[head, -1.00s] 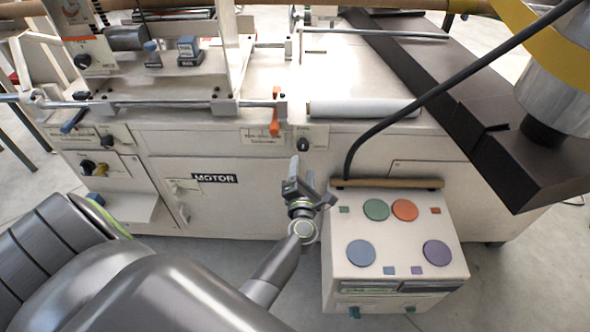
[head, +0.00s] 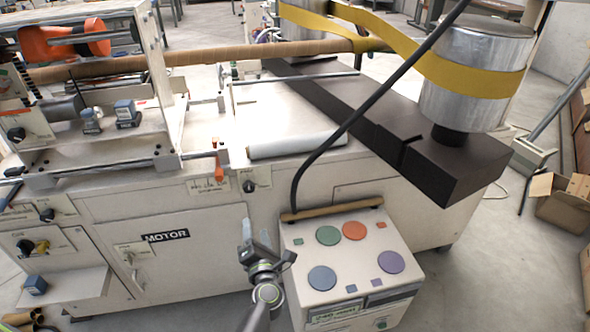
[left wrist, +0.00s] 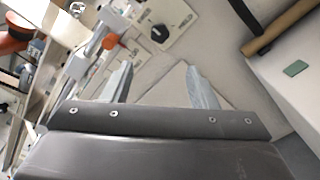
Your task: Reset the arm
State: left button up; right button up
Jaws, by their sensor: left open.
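My left gripper (head: 258,254) is in front of the winder's white cabinet, just left of the control box. It is open and empty; in the left wrist view its two fingers (left wrist: 160,84) stand apart with only the cabinet face behind them. My left forearm comes up from the bottom edge in the head view. My right gripper is not in view.
The control box (head: 345,293) with coloured round buttons stands close to the right of the gripper. The spiral winder (head: 105,225) fills the back and left, with an orange-handled lever (head: 217,168). A dark beam (head: 415,172) juts out above the box. Open floor lies at the right.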

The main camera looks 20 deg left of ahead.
pick_arm(q)
jog(key=shift+f, duration=0.1)
jog(key=s+d+f+m+g+h+p, duration=0.1)
jog(key=s+f+m+h, duration=0.2)
jog(key=s+f+m, duration=0.4)
jog(key=s+f+m+g+h+p, duration=0.1)
jog(key=s+f+m+g+h, duration=0.1)
jog(key=f+m, duration=0.55)
jog(key=s+d+f+m+g+h+p, duration=0.1)
jog(key=s+f+m+h, duration=0.3)
jog(key=f, duration=0.5)
jog(key=s+a+f+m+g, duration=0.2)
jog(key=s+f+m+g, duration=0.1)
jog(key=s, duration=0.8)
jog(key=s+a+f+m+g+p, duration=0.1)
jog(key=s+f+m+g, duration=0.2)
jog(key=s, duration=0.9)
jog(key=s+a+f+m+g+p, duration=0.1)
jog(key=s+f+m+g, duration=0.3)
jog(key=s, duration=0.7)
notch_tip(320, 180, down, 4)
jog(key=a+m, duration=0.1)
jog(key=m, duration=0.1)
jog(key=shift+s+a+r+m+y, duration=0.25)
jog(key=shift+a+m+y, duration=0.05)
jog(key=shift+m+y, duration=0.1)
